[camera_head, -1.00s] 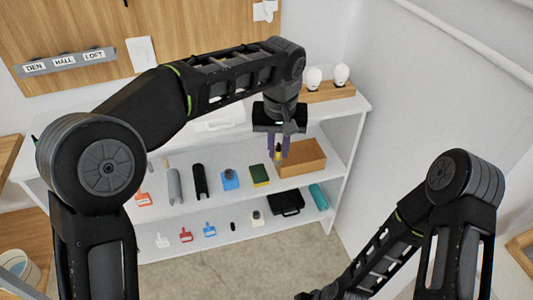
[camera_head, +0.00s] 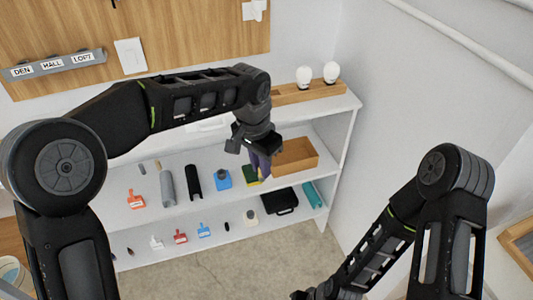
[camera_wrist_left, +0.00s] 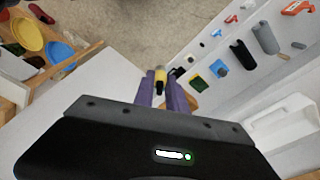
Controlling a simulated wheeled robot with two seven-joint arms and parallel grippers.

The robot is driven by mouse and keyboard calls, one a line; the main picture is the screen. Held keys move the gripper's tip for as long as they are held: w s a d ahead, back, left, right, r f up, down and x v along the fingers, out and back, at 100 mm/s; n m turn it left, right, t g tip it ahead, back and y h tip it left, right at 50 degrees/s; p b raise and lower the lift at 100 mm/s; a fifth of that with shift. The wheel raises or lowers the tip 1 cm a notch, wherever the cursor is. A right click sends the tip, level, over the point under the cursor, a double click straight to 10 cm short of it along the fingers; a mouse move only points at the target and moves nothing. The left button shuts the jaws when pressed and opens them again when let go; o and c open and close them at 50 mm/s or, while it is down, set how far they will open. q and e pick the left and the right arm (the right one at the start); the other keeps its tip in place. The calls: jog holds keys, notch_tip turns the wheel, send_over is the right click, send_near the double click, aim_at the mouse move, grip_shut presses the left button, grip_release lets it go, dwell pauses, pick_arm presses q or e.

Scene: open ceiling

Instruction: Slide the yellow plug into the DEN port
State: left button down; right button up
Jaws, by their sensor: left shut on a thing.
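My left gripper (camera_head: 262,165) hangs over the shelves with its purple fingers pointing down. In the left wrist view its fingers (camera_wrist_left: 165,92) are shut on the yellow plug (camera_wrist_left: 177,72), which has a black part. In the head view the hand hides the plug. The grey port strip (camera_head: 54,64) is on the wooden wall board at the upper left, labelled DEN, HALL and LOFT. The DEN label (camera_head: 21,71) is its leftmost; my gripper is far to the right of it. My right arm enters at the lower right; its gripper is not clearly in view.
White shelves hold several items, including a green-and-yellow sponge (camera_head: 250,176), a blue item (camera_head: 222,179), a black case (camera_head: 280,201) and an open wooden box (camera_head: 296,157). Two white bulbs (camera_head: 317,75) stand on top. My left upper arm spans the area below the port strip.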

pick_arm(q)
jog(key=f+m, duration=0.1)
jog(key=m, duration=0.2)
jog(key=s+a+f+m, duration=0.1)
jog(key=f+m, duration=0.1)
jog(key=m, duration=0.1)
jog(key=a+f+m+g, duration=0.1)
jog(key=f+m, duration=0.1)
jog(key=shift+s+a+m, duration=0.1)
jog(key=shift+s+m, duration=0.2)
jog(key=shift+m, duration=0.1)
jog(key=shift+n, duration=0.3)
jog(key=w+a+n+t+y, duration=0.1)
jog(key=a+n, duration=1.4)
jog(key=n, duration=0.1)
jog(key=shift+w+a+f+n, duration=0.15)
jog(key=shift+w+a+n, duration=0.1)
jog(key=shift+n, duration=0.05)
